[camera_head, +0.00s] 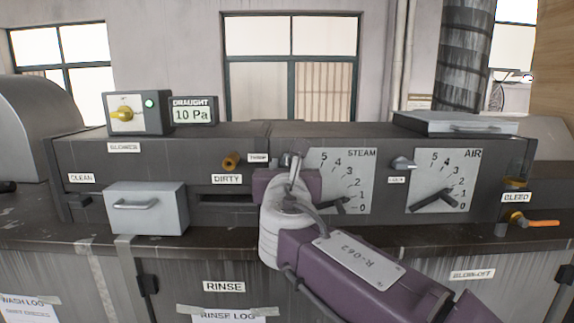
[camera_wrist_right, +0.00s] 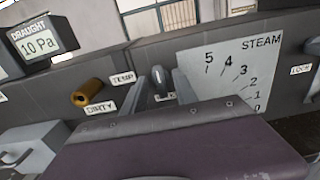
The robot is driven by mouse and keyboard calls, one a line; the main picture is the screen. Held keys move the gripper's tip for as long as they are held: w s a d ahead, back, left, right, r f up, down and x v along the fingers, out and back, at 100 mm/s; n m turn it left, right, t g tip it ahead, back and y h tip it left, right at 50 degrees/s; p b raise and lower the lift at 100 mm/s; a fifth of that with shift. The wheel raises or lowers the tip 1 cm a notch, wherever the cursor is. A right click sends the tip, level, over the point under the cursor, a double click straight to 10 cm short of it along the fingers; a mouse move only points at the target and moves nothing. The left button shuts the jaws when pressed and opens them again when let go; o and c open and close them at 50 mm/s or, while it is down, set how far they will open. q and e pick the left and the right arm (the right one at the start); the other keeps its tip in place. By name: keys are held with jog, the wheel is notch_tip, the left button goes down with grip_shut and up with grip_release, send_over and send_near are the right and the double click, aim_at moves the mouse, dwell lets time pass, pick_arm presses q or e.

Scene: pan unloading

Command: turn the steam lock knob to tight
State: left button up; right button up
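The steam dial (camera_head: 340,170) is a pale plate numbered 0 to 5, with a dark pointer (camera_head: 352,205) near its low end. The steam lock knob (camera_wrist_right: 160,82) is a small grey knob just left of the dial in the right wrist view; the label below it is mostly covered by my purple gripper body. My right gripper (camera_head: 293,172) is in front of that knob, left of the dial, in the head view. Its fingertips are hard to make out, so I cannot tell whether they touch the knob. My left gripper is not in view.
A similar lock knob (camera_head: 402,163) sits left of the air dial (camera_head: 450,175). A brass knob (camera_head: 231,160) is above the DIRTY label. A grey drawer box (camera_head: 146,208) projects at left. A draught display (camera_head: 193,115) reading 10 Pa stands on top.

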jog(key=shift+s, duration=0.1)
grip_shut()
jog(key=m+b, duration=0.2)
jog(key=m, duration=0.1)
jog(key=shift+d+f+m+b, duration=0.1)
jog(key=shift+f+m+b, duration=0.1)
jog(key=shift+m+b, duration=0.1)
jog(key=shift+d+m+b, duration=0.15)
jog(key=shift+m+b, duration=3.1)
jog(key=shift+m, duration=4.05)
